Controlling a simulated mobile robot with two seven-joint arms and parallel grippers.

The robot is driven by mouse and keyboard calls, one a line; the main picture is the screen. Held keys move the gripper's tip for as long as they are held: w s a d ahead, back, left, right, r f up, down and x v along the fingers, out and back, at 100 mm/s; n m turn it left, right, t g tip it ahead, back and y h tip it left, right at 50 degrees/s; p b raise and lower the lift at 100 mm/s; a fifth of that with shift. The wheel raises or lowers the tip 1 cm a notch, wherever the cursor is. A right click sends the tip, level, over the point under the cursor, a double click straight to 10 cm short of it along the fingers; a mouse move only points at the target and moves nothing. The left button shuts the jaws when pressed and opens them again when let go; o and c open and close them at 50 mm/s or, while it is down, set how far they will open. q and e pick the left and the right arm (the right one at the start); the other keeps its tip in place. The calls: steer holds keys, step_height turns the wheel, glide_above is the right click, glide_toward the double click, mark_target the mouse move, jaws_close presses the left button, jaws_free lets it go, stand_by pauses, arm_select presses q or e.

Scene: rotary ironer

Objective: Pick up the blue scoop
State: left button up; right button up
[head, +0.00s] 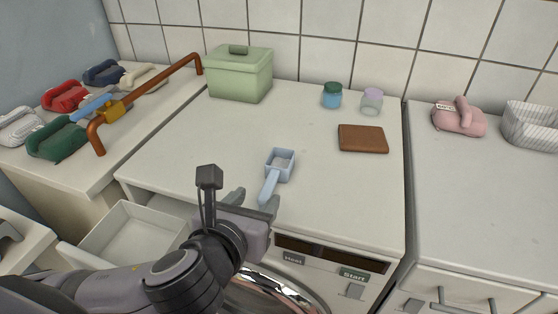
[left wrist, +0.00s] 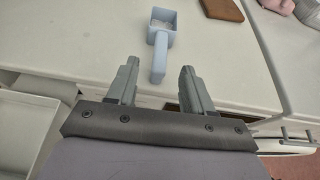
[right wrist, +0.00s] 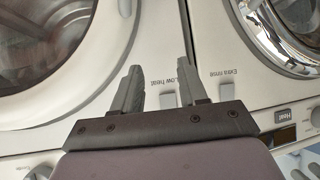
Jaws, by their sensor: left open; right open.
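The light blue scoop (head: 276,172) lies on the white worktop, its square cup away from me and its handle toward the front edge. My left gripper (head: 256,198) is open at the handle end of the scoop. In the left wrist view the scoop (left wrist: 160,42) lies ahead, its handle end between the lines of the two open fingers (left wrist: 158,80); I cannot tell whether the handle is inside the jaws. My right gripper (right wrist: 158,80) is open and empty in front of the machine fronts, and is not in the head view.
A brown board (head: 362,138), two small jars (head: 332,96) (head: 371,102) and a green lidded box (head: 239,74) stand farther back on the worktop. A copper pipe (head: 150,95) runs at left. An open white drawer (head: 128,236) juts out at lower left.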

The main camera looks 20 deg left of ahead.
mark_target(265, 192)
arm_select(q)
steer(key=shift+x, duration=3.45)
steer(key=shift+s+f, duration=0.1)
steer(key=shift+f, duration=0.05)
jaws_close()
